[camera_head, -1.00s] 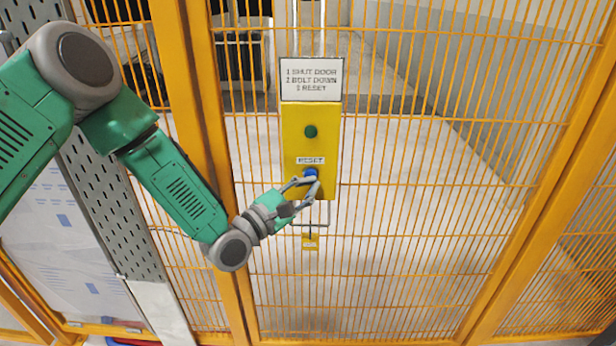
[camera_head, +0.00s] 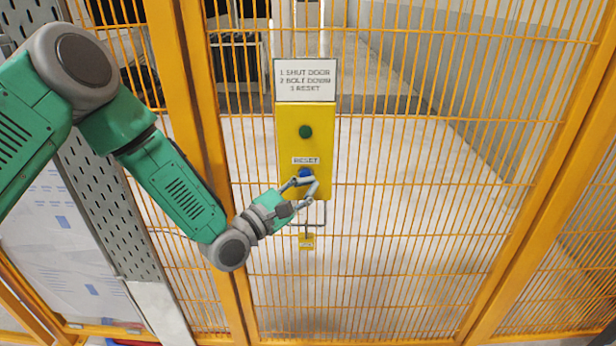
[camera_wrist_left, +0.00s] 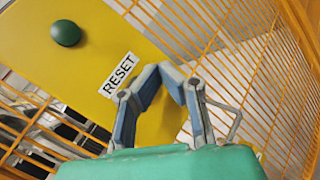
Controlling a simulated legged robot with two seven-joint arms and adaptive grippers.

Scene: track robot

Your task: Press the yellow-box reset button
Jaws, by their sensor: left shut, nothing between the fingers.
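The yellow box (camera_head: 318,145) hangs on the orange mesh fence. It has a green button (camera_head: 305,131) above and a blue button (camera_head: 305,172) under a RESET label (camera_head: 305,160). My left gripper (camera_head: 314,183) is shut and empty, its fingertips just below and right of the blue button, partly overlapping its lower edge. I cannot tell whether they touch it. In the left wrist view the shut fingers (camera_wrist_left: 163,72) point at the yellow face beside the RESET label (camera_wrist_left: 118,75). The green button (camera_wrist_left: 66,33) shows there; the blue one is hidden. My right gripper is not in view.
A white instruction sign (camera_head: 305,80) sits above the box. A small yellow tag (camera_head: 306,241) hangs below it near a grey metal loop. An orange post (camera_head: 199,95) stands left, behind my arm. The fence mesh surrounds the box.

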